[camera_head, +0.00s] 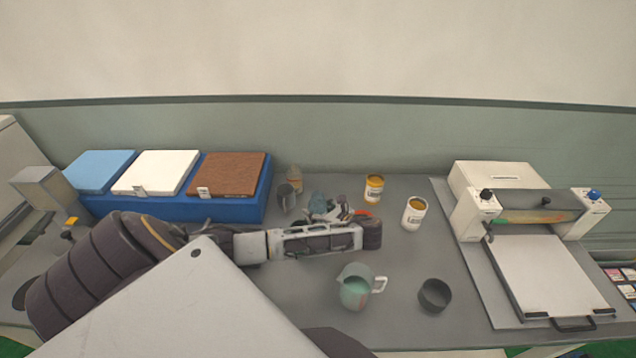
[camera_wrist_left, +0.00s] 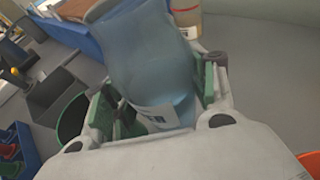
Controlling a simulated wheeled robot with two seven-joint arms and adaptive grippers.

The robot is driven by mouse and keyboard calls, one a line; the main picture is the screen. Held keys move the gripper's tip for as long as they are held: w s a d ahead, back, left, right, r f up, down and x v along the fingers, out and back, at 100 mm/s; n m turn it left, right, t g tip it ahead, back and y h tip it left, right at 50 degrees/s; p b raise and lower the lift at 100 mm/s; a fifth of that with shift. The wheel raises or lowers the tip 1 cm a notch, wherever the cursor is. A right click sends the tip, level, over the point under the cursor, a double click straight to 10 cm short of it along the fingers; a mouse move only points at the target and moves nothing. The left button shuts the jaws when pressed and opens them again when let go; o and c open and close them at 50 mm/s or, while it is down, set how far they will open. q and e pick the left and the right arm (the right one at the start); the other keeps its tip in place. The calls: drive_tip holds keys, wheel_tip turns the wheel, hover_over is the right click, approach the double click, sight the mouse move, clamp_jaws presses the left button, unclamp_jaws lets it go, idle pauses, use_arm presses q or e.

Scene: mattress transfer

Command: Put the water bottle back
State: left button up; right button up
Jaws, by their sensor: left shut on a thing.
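The water bottle (camera_head: 318,199) is translucent blue and shows behind my left arm, in the middle of the head view. In the left wrist view the bottle (camera_wrist_left: 150,55) fills the space between the green-padded fingers, with a white label low on it. My left gripper (camera_head: 331,209) is shut on it; the gripper also shows in the left wrist view (camera_wrist_left: 158,98). My forearm hides part of the bottle's surroundings, and I cannot tell whether its base touches the table. My right gripper is not in view.
A dark cup (camera_head: 287,197) and a pale bottle (camera_head: 294,178) stand close left of the gripper. Two yellow-and-white jars (camera_head: 374,188) (camera_head: 414,213) stand right. A jug (camera_head: 355,287) and black bowl (camera_head: 434,295) stand in front. A blue rack (camera_head: 225,208) is left, a press machine (camera_head: 545,260) right.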

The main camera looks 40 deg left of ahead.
use_arm(q)
drive_tip(key=shift+w+d+f, duration=0.1)
drive_tip(key=shift+f, duration=0.45)
drive_tip(key=shift+f, duration=0.2)
drive_tip(key=shift+f, duration=1.65)
drive_tip(key=shift+f, duration=0.1)
drive_tip(key=o, duration=1)
